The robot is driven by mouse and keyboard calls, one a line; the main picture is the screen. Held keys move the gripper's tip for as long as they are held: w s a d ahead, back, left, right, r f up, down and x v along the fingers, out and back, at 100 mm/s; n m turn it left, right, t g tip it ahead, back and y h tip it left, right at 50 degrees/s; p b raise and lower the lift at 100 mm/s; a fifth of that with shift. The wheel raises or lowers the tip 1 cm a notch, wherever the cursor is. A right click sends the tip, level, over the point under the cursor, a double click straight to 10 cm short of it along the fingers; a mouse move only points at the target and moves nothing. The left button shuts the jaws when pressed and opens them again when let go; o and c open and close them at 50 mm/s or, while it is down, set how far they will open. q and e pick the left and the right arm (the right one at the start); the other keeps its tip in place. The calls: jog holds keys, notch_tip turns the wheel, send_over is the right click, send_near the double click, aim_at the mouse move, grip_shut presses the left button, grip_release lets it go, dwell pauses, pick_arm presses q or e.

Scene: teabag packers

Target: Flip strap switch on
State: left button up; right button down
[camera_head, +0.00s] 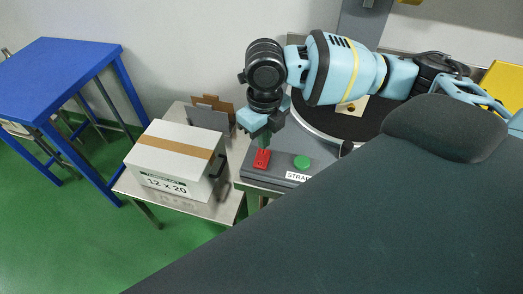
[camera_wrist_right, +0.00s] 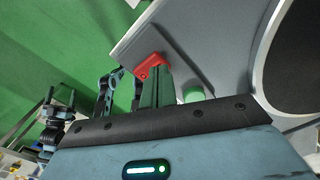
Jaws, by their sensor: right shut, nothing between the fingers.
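The strap switch is a red rocker (camera_head: 261,159) on the sloped grey panel (camera_head: 256,177), with a label starting "STRA" below and to its right. My right gripper (camera_head: 264,145) points down at the red switch, its shut fingers at or just above the switch's upper part. In the right wrist view the shut fingers (camera_wrist_right: 158,88) reach to the red switch (camera_wrist_right: 151,66) and cover part of it. I cannot tell whether they touch it. My left gripper does not show.
A green round button (camera_head: 302,162) sits right of the switch on the same panel. A closed carton (camera_head: 176,152) marked "12 x 20" stands on a small table at left. A round dark turntable (camera_head: 340,122) lies behind the panel. A blue table (camera_head: 62,70) stands far left.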

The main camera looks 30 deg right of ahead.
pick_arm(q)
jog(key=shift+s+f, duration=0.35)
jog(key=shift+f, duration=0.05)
pick_arm(e)
jog(key=shift+s+f, duration=0.1)
jog(key=shift+f, duration=1.15)
dwell(0.7)
jog(key=shift+r+p, duration=1.05)
jog(key=shift+r, duration=1.5)
jog(key=shift+r+p, duration=0.4)
jog(key=shift+r, duration=0.7)
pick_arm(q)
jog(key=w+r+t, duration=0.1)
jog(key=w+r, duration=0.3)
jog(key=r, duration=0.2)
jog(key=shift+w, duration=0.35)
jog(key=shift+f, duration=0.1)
pick_arm(e)
jog(key=shift+f, duration=0.1)
